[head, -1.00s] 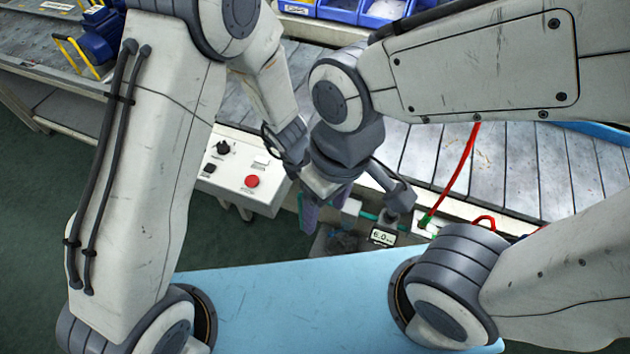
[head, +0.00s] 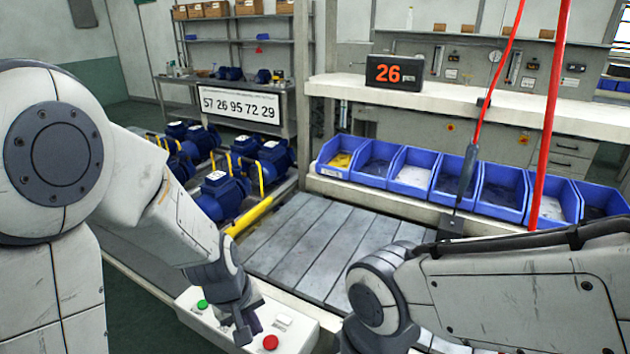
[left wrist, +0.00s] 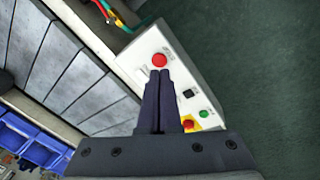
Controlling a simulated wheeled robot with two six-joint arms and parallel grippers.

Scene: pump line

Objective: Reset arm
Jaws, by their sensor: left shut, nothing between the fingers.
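My left gripper (head: 243,328) is over the white control box (head: 302,338) at the bottom of the head view. In the left wrist view its two dark fingers (left wrist: 158,73) lie together with nothing between them. Their tips appear just beside the red button (left wrist: 159,60) on the box; I cannot tell whether they touch it. My right arm comes in from the right in the head view, but its gripper is out of the picture.
A grey slatted conveyor (head: 325,244) runs behind the box, with several blue pumps (head: 221,194) at left. Blue bins (head: 448,178) line its far side. A display reading 26 (head: 395,73) stands on the shelf above. A red cable (head: 551,110) hangs at right.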

